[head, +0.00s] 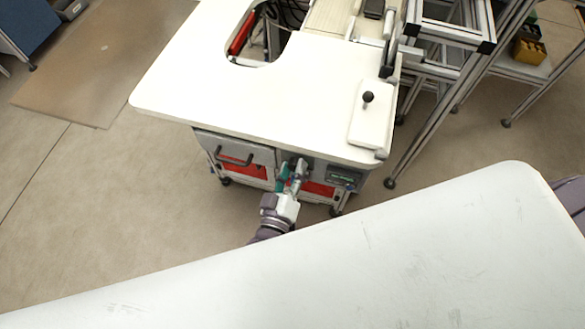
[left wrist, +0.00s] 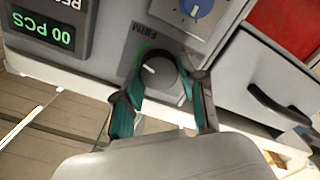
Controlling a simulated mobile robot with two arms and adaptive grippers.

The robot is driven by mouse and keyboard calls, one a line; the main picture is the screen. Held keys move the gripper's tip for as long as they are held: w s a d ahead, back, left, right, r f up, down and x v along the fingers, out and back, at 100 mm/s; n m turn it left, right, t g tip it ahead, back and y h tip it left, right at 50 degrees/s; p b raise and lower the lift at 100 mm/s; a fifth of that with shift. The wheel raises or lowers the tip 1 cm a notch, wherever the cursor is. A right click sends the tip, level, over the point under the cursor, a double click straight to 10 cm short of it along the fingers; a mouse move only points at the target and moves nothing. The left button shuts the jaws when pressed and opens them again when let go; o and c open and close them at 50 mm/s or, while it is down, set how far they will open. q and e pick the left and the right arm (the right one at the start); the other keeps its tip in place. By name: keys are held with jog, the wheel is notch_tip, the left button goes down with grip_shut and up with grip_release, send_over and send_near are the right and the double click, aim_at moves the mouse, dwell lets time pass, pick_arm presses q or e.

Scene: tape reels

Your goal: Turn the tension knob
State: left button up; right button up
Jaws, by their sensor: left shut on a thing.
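The tension knob is a dark round knob (left wrist: 160,72) with a white pointer line, on the grey front panel of the machine. A green arc and the word FIRM show beside it in the left wrist view. My left gripper (left wrist: 165,90) has its green-padded fingers on either side of the knob and is shut on it. In the head view my left gripper (head: 291,172) reaches the machine's front under the white tabletop, and the knob is hard to make out there. My right gripper is in neither view.
A blue dial (left wrist: 196,8) sits close above the knob. A drawer (head: 235,150) with a dark handle is beside my gripper. The white tabletop (head: 230,85) overhangs the panel.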

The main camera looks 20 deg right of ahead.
pick_arm(q)
jog(key=shift+f, duration=0.1)
jog(key=o, duration=1.1)
jog(key=shift+o, duration=0.2)
jog(key=v, duration=1.2)
